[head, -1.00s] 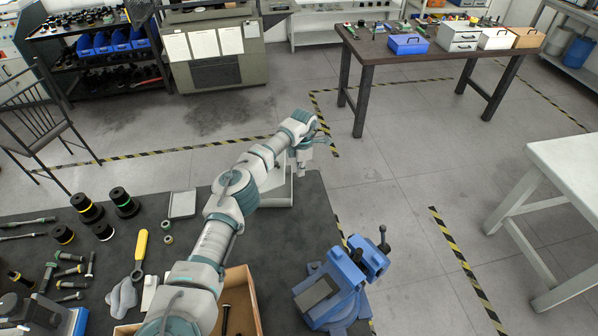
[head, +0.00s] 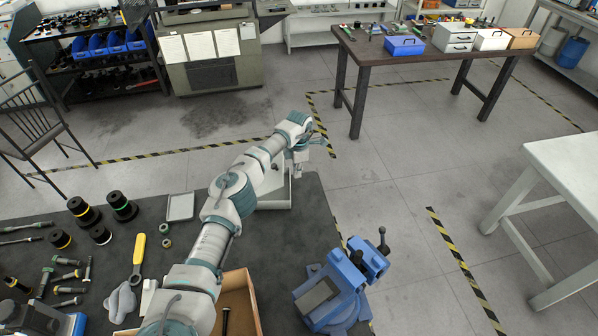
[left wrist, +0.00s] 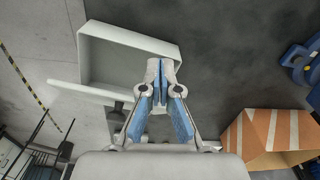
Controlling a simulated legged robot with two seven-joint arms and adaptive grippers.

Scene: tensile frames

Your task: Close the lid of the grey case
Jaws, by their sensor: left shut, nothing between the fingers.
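The light grey case (head: 276,192) stands at the far right corner of the dark table, partly hidden behind my left arm in the head view. In the left wrist view it is an open, shallow box (left wrist: 125,58), its inside showing. A pale panel (left wrist: 95,93), seen nearly edge-on beside the box, looks like its raised lid. My left gripper (head: 299,170) points down at the case. In the left wrist view its fingers (left wrist: 160,66) are shut and empty, in front of the case's near edge. I cannot tell whether they touch it. My right gripper is not in view.
A blue vise (head: 340,285) stands at the table's right edge. A wooden box (head: 240,305) is at the front, under my arm. A flat grey tray (head: 180,206), black spools and a yellow-handled tool (head: 138,255) lie to the left.

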